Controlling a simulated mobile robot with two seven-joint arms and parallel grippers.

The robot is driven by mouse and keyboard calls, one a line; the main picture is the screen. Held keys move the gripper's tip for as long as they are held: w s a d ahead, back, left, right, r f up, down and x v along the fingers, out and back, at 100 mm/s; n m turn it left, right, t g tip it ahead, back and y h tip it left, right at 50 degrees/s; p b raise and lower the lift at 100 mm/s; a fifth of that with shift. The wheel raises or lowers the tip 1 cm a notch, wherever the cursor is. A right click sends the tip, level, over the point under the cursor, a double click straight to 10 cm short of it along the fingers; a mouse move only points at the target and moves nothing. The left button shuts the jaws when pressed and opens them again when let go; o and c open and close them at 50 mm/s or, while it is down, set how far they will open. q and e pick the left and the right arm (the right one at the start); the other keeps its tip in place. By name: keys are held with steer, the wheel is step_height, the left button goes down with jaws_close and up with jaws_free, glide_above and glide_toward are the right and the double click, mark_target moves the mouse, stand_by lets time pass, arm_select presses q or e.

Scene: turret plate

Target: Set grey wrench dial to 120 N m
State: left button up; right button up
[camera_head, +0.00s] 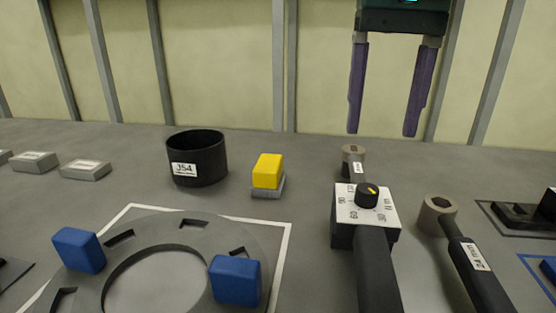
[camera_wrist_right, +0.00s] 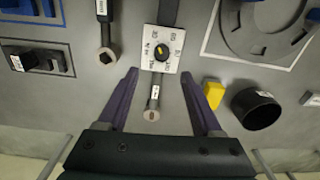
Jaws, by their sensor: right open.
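The wrench dial is a small black knob (camera_head: 367,195) with a yellow mark on a white plate of printed numbers (camera_head: 384,218). The plate sits on the head of a dark wrench with a thick handle (camera_head: 376,265) toward the front. I read 60 and 90 on the plate; the mark's exact reading is too small to tell. My right gripper (camera_head: 382,132) is open and empty, fingers down, above and behind the dial, touching nothing. My left gripper is not in view.
A second wrench (camera_head: 466,249) lies right of the dial. A grey ring plate (camera_head: 176,225) with blue blocks (camera_head: 235,280) lies front left. Black parts (camera_head: 520,214) sit far right.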

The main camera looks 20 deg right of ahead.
mark_target(368, 188)
steer(key=f, duration=0.8)
steer(key=shift+a+f, duration=0.2)
steer(key=shift+f, duration=0.1)
jaws_close()
